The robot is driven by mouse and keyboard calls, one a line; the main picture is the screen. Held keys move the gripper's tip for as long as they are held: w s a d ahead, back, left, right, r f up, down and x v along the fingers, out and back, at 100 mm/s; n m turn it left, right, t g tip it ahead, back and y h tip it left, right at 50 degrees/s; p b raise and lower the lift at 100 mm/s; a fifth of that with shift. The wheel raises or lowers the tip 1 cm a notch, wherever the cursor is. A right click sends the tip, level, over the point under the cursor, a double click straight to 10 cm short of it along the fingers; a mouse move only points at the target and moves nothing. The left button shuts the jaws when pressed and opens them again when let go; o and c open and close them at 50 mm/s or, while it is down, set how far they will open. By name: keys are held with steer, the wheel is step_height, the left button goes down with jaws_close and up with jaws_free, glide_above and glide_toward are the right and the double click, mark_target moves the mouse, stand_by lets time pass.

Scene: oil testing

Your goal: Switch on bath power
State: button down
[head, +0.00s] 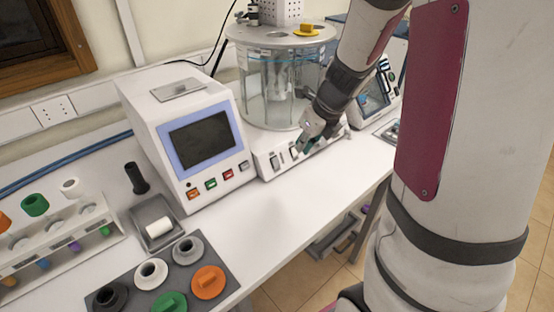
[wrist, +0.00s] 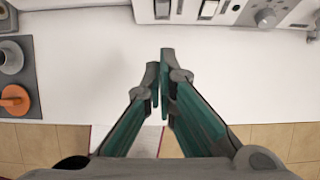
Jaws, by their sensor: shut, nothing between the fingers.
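The bath (head: 282,85) is a clear glass cylinder with a grey lid on a white base. The base's front panel (head: 276,162) carries dark rocker switches; one switch (head: 274,163) shows left of my gripper in the head view. In the wrist view two rocker switches, a left one (wrist: 162,9) and a right one (wrist: 208,9), lie at the top edge, beyond the fingertips. My gripper (head: 306,148) is shut and empty in front of the panel. In the wrist view its fingertips (wrist: 160,62) are together over the white table, apart from the switches. Whether a switch is on cannot be told.
A white instrument (head: 204,140) with a dark screen and coloured buttons stands left of the bath. A grey mat (head: 215,257) with coloured stoppers and a tube rack (head: 60,245) are at the front left. A knob (wrist: 265,18) sits right of the switches.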

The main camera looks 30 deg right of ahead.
steer(key=b, duration=0.4)
glide_toward(275, 164)
step_height(275, 164, down, 4)
steer(key=s, duration=0.2)
steer(key=shift+w+f, duration=0.3)
steer(key=shift+w, duration=0.25)
steer(key=shift+w+f, duration=0.3)
steer(key=shift+w, duration=0.25)
steer(key=shift+w+f, duration=0.25)
steer(key=shift+w, duration=0.35)
steer(key=shift+a, duration=0.1)
steer(key=shift+w+p, duration=0.4)
steer(key=shift+w, duration=0.1)
steer(key=shift+r, duration=0.2)
